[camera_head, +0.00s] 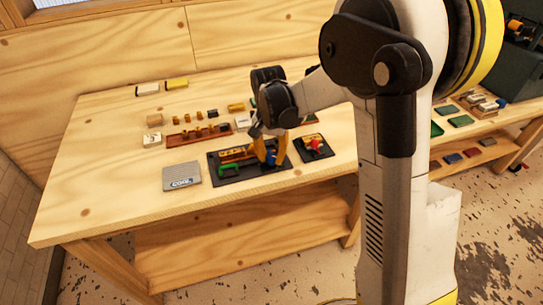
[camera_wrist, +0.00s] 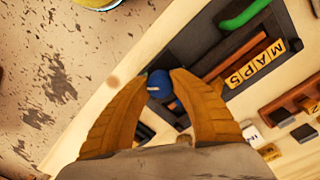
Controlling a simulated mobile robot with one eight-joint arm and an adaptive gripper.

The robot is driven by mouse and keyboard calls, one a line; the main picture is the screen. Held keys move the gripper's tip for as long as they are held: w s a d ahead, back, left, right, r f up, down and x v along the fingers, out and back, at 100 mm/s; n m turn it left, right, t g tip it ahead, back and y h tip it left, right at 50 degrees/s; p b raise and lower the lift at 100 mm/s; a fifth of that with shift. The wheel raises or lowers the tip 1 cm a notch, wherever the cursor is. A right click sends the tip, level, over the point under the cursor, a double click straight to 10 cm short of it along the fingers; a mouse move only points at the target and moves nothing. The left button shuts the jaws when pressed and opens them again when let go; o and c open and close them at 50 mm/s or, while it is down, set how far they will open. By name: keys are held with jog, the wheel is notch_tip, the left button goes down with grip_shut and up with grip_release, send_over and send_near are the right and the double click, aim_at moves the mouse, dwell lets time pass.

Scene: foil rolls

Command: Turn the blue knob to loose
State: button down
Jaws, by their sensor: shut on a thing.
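The blue knob (camera_wrist: 160,85) sits between the fingertips of my gripper (camera_wrist: 160,80) in the wrist view. The orange fingers are closed around its sides. In the head view my gripper (camera_head: 269,150) points down at the right half of a black tray (camera_head: 215,179), and a bit of the blue knob (camera_head: 271,157) shows by the fingers. A green handle-like part (camera_head: 229,170) lies at the tray's left; it also shows in the wrist view (camera_wrist: 243,14). The knob's setting cannot be read.
A smaller black board with a red part (camera_head: 316,146) lies right of the tray. A grey plate (camera_head: 181,176) lies to its left. Behind stand wooden racks (camera_head: 198,133) and small blocks. The table's front edge (camera_head: 190,215) is close; its left part is clear.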

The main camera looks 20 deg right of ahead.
jog(key=n, duration=0.7)
jog(key=shift+p, duration=0.35)
jog(key=n, duration=0.6)
jog(key=shift+n, duration=0.4)
jog(key=n, duration=0.6)
jog(key=shift+t+p, duration=0.3)
jog(key=shift+p, duration=0.05)
jog(key=n, duration=0.6)
jog(key=shift+s+n, duration=0.1)
jog(key=shift+n, duration=0.2)
jog(key=c, duration=1.1)
grip_release()
jog(key=shift+o, duration=0.2)
jog(key=shift+r, duration=0.1)
